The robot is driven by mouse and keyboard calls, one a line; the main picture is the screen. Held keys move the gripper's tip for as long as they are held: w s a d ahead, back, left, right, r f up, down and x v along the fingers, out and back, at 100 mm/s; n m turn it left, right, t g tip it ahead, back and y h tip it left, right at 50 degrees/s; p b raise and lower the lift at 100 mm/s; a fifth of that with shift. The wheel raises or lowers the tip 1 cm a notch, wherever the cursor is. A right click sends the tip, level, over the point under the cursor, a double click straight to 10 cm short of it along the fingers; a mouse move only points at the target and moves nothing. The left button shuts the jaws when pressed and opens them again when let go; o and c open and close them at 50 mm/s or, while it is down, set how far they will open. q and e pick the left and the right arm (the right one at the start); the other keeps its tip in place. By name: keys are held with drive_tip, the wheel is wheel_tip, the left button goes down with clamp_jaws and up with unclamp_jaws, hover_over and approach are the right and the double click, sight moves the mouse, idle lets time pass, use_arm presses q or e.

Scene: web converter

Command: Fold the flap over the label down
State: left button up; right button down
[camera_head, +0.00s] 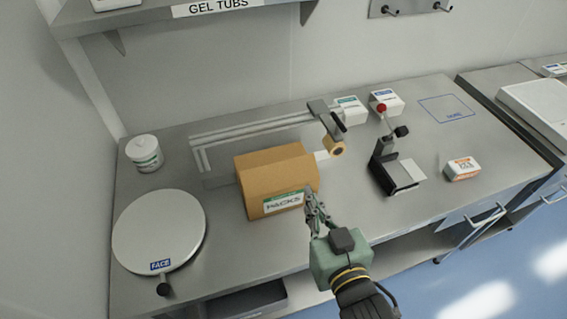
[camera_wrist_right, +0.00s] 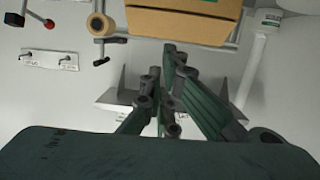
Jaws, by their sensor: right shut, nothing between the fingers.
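A brown cardboard box (camera_head: 270,165) stands on the steel bench, with a white and green label (camera_head: 283,203) reading PACKS on its front face. The box also shows at the top of the right wrist view (camera_wrist_right: 185,22). I cannot clearly tell a separate flap from the top and front panels. My right gripper (camera_head: 312,197) is shut and empty at the box's front right corner, beside the label's right end. I cannot tell whether its fingertips touch the cardboard. My left gripper is not in view.
A round plate marked FACE (camera_head: 158,230) and a white tub (camera_head: 145,153) are left of the box. A tape roll on a holder (camera_head: 333,147) is behind its right side. A black stand with a red knob (camera_head: 393,165) and small cartons (camera_head: 462,169) are to the right.

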wheel_tip(320, 180, up, 2)
drive_tip(key=a+t+y, duration=0.1)
drive_tip(key=a, duration=0.1)
drive_tip(key=b, duration=0.4)
hover_over(283, 182)
drive_tip(key=f, duration=0.2)
drive_tip(key=shift+s+d+f+n, duration=0.2)
drive_tip(key=shift+s+f+n, duration=0.1)
drive_tip(key=shift+s, duration=0.05)
drive_tip(key=shift+w+a+f, duration=0.15)
drive_tip(key=shift+w+f, duration=0.15)
drive_tip(key=shift+w, duration=0.1)
